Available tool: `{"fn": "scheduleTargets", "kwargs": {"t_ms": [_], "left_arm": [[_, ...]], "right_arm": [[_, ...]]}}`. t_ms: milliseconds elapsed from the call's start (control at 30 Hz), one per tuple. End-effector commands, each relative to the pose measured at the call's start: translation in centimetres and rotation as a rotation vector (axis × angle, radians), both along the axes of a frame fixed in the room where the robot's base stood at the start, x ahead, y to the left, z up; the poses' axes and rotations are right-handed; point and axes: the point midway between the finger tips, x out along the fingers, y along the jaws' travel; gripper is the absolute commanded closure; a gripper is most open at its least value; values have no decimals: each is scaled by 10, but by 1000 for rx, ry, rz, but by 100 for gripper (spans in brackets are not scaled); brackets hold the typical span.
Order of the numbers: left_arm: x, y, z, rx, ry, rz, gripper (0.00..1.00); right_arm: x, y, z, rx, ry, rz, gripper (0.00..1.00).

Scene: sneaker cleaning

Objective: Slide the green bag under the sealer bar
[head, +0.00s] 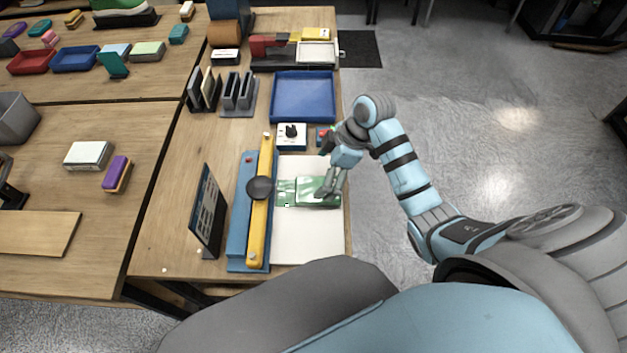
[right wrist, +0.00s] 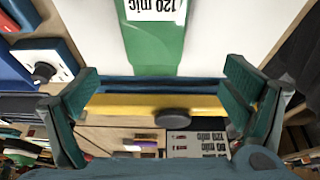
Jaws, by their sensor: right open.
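The green bag (head: 286,193) lies flat on the white board (head: 305,240), its left end at the sealer's edge. In the right wrist view the green bag (right wrist: 153,50) carries a white "120 mic" label and meets the blue sealer edge; I cannot tell whether it goes under the bar. The sealer has a blue base (head: 243,210) and a long yellow sealer bar (head: 264,220) with a dark round knob; the bar also shows in the right wrist view (right wrist: 125,104). My right gripper (head: 328,192) is open above the bag's right part, fingers apart. My left gripper is out of view.
A dark panel (head: 208,210) stands left of the sealer. A white dial box (head: 291,136) and a blue tray (head: 304,97) sit behind the board. Grey slotted holders (head: 238,93) stand behind the sealer. The board's front part is clear.

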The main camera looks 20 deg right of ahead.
Motion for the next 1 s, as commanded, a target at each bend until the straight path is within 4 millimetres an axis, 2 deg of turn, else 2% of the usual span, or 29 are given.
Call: {"fn": "scheduleTargets", "kwargs": {"t_ms": [33, 100, 300, 433, 633, 967, 1000], "left_arm": [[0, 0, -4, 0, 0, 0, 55], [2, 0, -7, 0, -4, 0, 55], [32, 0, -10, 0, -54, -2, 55], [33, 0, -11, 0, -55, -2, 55], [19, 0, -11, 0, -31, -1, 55], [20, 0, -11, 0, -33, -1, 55], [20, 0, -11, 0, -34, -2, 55]], "right_arm": [[2, 5, -15, 4, 4, -2, 7], [5, 11, -32, 3, 3, -3, 7], [12, 24, -66, 0, 0, -1, 7], [14, 27, -72, 0, -1, 2, 7], [14, 28, -72, -2, -1, 2, 7], [14, 28, -71, -2, -1, 2, 58], [14, 28, -71, -2, -1, 2, 59]]}}
